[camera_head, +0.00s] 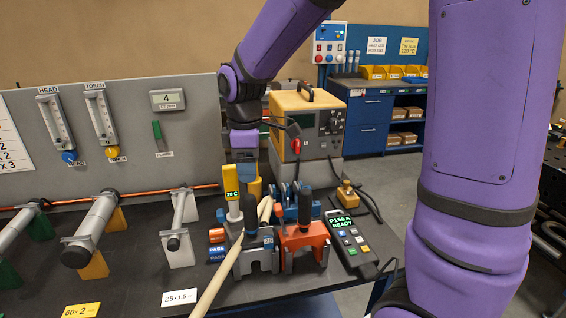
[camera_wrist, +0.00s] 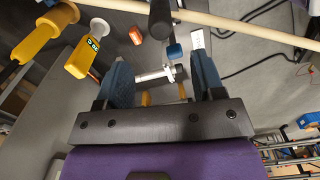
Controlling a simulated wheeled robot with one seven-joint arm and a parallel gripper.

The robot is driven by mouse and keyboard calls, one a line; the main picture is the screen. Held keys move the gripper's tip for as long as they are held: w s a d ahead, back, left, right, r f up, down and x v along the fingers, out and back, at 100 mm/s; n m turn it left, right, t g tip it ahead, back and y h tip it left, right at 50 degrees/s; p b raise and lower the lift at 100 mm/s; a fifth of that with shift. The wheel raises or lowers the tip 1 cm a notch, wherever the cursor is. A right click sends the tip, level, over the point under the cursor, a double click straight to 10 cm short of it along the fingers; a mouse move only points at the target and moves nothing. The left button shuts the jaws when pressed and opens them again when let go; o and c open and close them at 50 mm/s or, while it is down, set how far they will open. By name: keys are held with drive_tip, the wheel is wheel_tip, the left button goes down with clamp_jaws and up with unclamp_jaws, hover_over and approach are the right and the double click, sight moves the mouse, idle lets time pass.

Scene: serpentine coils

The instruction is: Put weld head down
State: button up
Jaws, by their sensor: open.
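Two clamp-like tools stand on the dark bench in the head view: a grey one marked 25 (camera_head: 256,258) and an orange one (camera_head: 304,243) with a blue part on top. I cannot tell for sure which is the weld head. My gripper (camera_head: 243,172) hangs above and behind them, near the yellow-handled tools. In the wrist view its two blue fingers (camera_wrist: 163,80) are apart, with nothing visibly held between them. A black handle with a blue end (camera_wrist: 174,52) shows beyond the fingertips.
A yellow gauge reading 20 C (camera_head: 233,208) and a pale rod (camera_head: 226,268) are close by. A lit pendant (camera_head: 349,238) lies right of the orange tool. A yellow power unit (camera_head: 307,122) stands behind. Tubes on stands (camera_head: 90,228) fill the left bench.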

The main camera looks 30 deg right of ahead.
drive_tip(key=s+d+r+m+t, duration=0.2)
drive_tip(key=s+r+m, duration=0.3)
drive_tip(key=s, duration=0.5)
drive_tip(key=s+d+r+m+t, duration=0.3)
drive_tip(key=s+d+r+m, duration=0.2)
drive_tip(key=s, duration=0.6)
drive_tip(key=r+m, duration=0.1)
drive_tip(key=m, duration=0.1)
drive_tip(key=shift+m, duration=0.3)
